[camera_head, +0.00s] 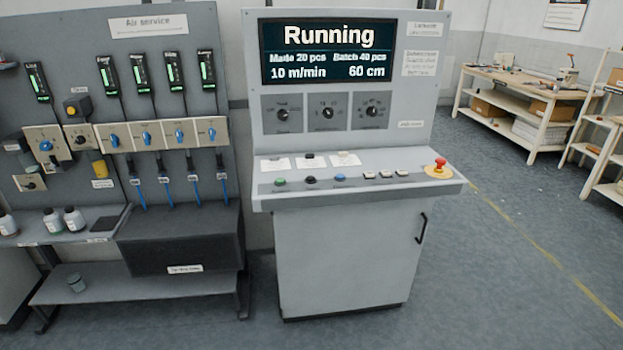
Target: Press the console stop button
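The grey console (345,120) stands in the middle of the camera_head view. Its screen (328,52) reads "Running", "Made 20 pcs", "Batch 40 pcs", "10 m/min" and "60 cm". On its sloping shelf are a green button (280,181), a black button (311,179), a blue button (340,178) and small pale buttons (386,174). A red mushroom button (440,163) on a yellow base sits at the shelf's right end. The button labels are too small to read, so I cannot tell which is marked stop. Neither gripper is in view.
An "Air service" panel (145,60) with gauges and valves stands close at the left, above a dark box (180,240) and bottles (74,219). A workbench (530,85) is at the back right. The floor (480,270) right of the console is clear.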

